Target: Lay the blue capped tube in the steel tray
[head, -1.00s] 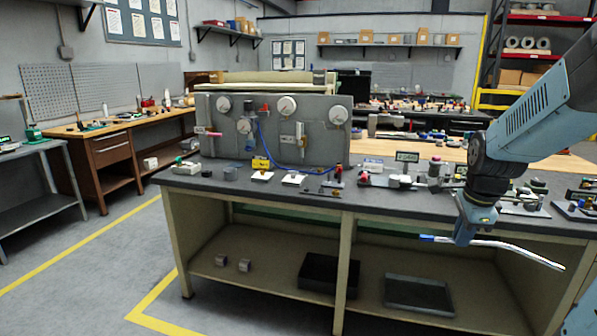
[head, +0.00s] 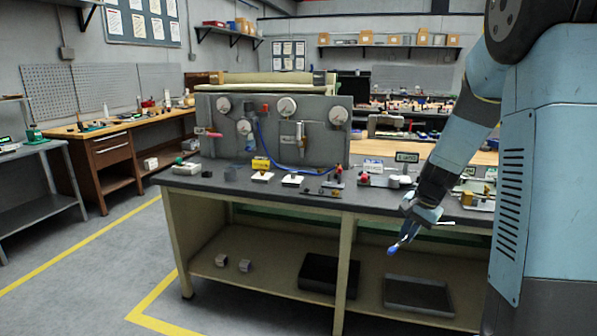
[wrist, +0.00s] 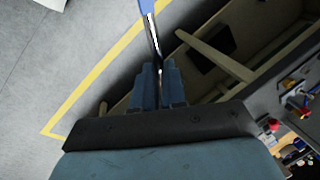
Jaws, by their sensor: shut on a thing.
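My gripper (head: 409,231) is shut on the blue capped tube, in front of the bench's front edge and above the lower shelf. In the head view the tube's blue cap (head: 392,250) points down and left, and a pale end shows right of the gripper. In the wrist view the tube (wrist: 153,36) runs up from between my fingers (wrist: 158,80), with the blue cap cut by the top edge. The grey steel tray (head: 420,307) lies on the lower shelf at right, apart from and below the tube; it looks empty.
A black tray (head: 330,273) stands left of the steel tray on the shelf (head: 280,277). A bench leg (head: 346,260) stands between them. The bench top (head: 225,185) overhangs the shelf and carries a gauge panel (head: 275,130) and small parts. Floor in front is clear.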

